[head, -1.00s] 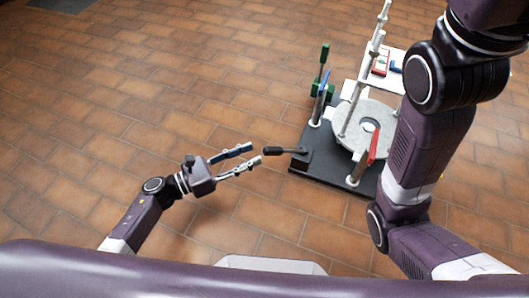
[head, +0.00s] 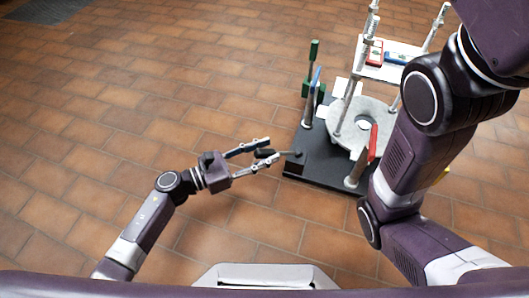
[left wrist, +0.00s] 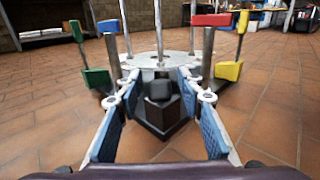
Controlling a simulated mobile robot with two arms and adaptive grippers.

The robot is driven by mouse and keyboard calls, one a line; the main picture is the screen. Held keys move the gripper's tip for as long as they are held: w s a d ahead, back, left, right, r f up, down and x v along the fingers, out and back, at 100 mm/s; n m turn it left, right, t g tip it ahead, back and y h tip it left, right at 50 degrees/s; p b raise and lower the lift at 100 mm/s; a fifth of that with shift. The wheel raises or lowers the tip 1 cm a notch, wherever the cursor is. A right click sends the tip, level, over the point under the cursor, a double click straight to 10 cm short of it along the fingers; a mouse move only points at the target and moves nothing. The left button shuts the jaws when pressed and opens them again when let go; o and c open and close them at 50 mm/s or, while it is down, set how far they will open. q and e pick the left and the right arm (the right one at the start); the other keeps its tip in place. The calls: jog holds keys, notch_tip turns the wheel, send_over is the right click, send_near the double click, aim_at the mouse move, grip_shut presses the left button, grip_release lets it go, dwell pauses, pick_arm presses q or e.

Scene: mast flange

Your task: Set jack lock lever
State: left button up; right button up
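The jack lock lever, with a dark handle (head: 264,153), sticks out to the left from the near-left corner of the black base plate (head: 322,176). My left gripper (head: 273,149) is open, its two fingers reaching around the handle from the left. In the left wrist view the lever's dark square end (left wrist: 159,90) sits between the open fingers (left wrist: 158,84), with a gap on both sides. Contact is not visible. My right arm fills the right side of the head view, but its gripper is out of frame.
The base carries a grey round flange (head: 345,123), upright rods, a red flag-like piece (head: 373,143), a blue one (head: 316,80) and a green one (head: 313,50). A white shelf (head: 362,71) holds small red and blue items.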

pick_arm(q)
grip_shut()
dwell(0.4)
